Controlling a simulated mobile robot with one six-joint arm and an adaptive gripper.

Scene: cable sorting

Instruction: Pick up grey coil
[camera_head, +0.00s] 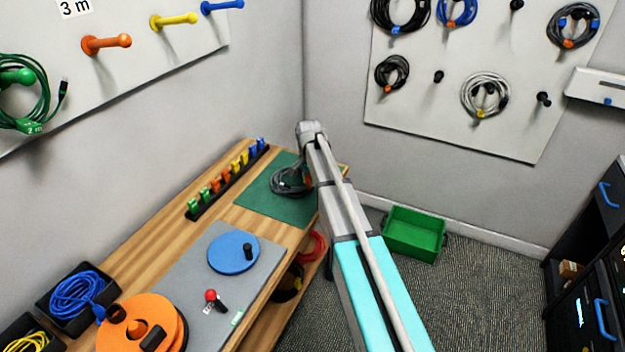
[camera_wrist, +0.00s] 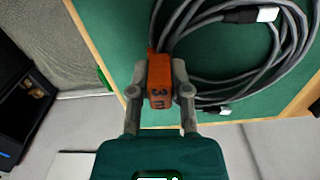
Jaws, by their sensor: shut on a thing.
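The grey coil (camera_head: 290,186) is at the green mat (camera_head: 255,197) on the wooden bench. In the wrist view the coil (camera_wrist: 284,48) shows at upper right, with pale-metal connector ends over the mat. An orange clip with dark lettering (camera_wrist: 159,78) is on its cable. My gripper (camera_wrist: 160,88) is shut on this orange clip, with one finger on each side. In the head view my arm hides most of the gripper. I cannot tell whether the coil touches the mat.
A rack of coloured clips (camera_head: 228,180) stands behind the mat. A blue disc (camera_head: 233,253) and an orange reel (camera_head: 140,322) are nearer on the bench. A pegboard (camera_head: 450,125) with hung coils is on the right wall. A green bin (camera_head: 414,233) stands on the floor.

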